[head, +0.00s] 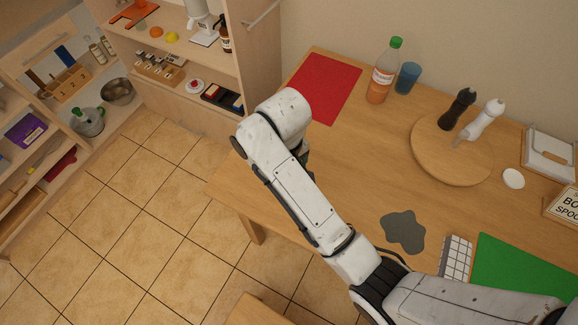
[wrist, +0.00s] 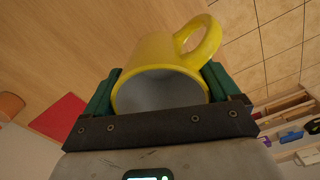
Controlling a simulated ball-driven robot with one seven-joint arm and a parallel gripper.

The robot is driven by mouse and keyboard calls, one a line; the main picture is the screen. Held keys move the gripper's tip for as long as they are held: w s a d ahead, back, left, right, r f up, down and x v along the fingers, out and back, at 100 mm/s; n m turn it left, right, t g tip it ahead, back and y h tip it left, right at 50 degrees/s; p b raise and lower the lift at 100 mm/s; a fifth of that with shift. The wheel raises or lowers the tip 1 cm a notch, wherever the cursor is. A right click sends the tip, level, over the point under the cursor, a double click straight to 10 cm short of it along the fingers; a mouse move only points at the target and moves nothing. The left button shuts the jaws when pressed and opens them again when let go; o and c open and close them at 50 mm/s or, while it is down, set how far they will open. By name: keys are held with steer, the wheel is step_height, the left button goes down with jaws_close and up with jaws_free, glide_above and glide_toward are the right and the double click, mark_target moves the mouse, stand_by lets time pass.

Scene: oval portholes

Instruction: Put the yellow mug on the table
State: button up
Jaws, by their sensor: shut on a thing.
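The yellow mug (wrist: 158,50) is in the wrist view, between the two green fingers of my gripper (wrist: 160,92), which is shut on it. Its grey inside faces the wrist camera and its handle points to the upper right. The wooden table (head: 340,160) fills the right of the head view, and its wood also shows behind the mug in the wrist view (wrist: 70,40). In the head view my arm reaches over the table's left part and hides the mug and nearly all of my gripper. I cannot tell whether the mug touches the table.
A red mat (head: 325,87), an orange bottle (head: 381,75) and a blue cup (head: 407,77) stand at the table's back. A round board (head: 436,160) carries two mills. A grey mat (head: 402,232) and green mat (head: 520,270) lie nearer.

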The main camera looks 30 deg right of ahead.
steer(key=w, duration=0.1)
steer(key=w+d+f, duration=0.1)
steer(key=w+p, duration=0.1)
steer(key=shift+w+d+f, duration=0.1)
steer(key=shift+d+f, duration=0.25)
steer(key=shift+f, duration=0.05)
steer(key=w+f, duration=0.1)
steer(key=w+d+f, duration=0.1)
steer(key=f, duration=0.1)
steer(key=w+d+f, duration=0.1)
steer(key=f, duration=0.1)
steer(key=shift+w+f, duration=0.15)
steer(key=shift+w, duration=0.15)
steer(key=shift+f, duration=1.55)
steer(key=o, duration=1)
steer(key=shift+f, duration=0.15)
step_height(320, 180, up, 12)
